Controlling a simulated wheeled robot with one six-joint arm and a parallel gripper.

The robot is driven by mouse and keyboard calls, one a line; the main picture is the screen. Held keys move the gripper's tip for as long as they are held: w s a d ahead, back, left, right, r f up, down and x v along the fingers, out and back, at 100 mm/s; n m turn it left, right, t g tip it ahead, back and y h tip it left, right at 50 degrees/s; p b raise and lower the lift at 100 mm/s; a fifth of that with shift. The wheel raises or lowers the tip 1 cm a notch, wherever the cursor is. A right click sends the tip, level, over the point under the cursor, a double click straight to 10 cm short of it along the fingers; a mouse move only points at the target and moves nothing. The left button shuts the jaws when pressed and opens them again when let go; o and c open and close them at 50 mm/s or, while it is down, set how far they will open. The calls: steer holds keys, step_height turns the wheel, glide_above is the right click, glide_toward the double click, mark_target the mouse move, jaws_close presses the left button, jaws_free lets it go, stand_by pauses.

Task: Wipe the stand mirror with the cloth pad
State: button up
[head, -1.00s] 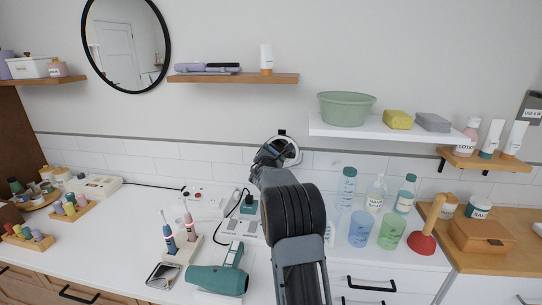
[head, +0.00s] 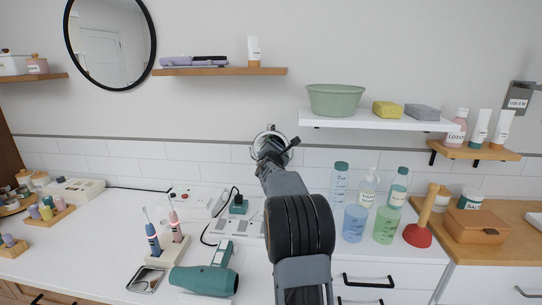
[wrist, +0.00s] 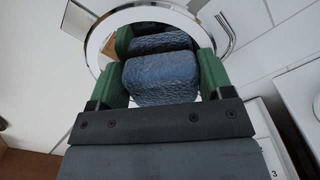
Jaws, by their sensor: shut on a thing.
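The stand mirror (head: 271,132) is round with a bright chrome rim and stands at the back of the white counter, mostly hidden behind my gripper in the head view. In the wrist view its rim (wrist: 150,13) curves around the pad. My gripper (wrist: 163,78) has green fingers and is shut on the blue, textured cloth pad (wrist: 165,85). The pad is in front of the mirror face, and its reflection shows just above it. I cannot tell whether pad and glass touch. The pad is not distinguishable in the head view.
A power strip (head: 236,228) and a teal hair dryer (head: 205,279) lie left of my arm. Blue (head: 355,223) and green cups (head: 386,225) and several bottles stand to the right. A white shelf (head: 375,121) with a green basin (head: 335,99) hangs above right.

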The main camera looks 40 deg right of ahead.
steer(key=shift+s+d+b, duration=0.95)
steer(key=shift+d+b, duration=0.05)
steer(key=shift+b, duration=0.3)
steer(key=shift+b, duration=0.3)
steer(key=shift+w+a+r+p, duration=0.1)
steer(key=shift+w+a+p, duration=0.15)
steer(key=shift+p, duration=0.05)
steer(key=shift+w+a+p, duration=0.65)
steer(key=shift+w+a, duration=0.5)
steer(key=shift+a, duration=0.2)
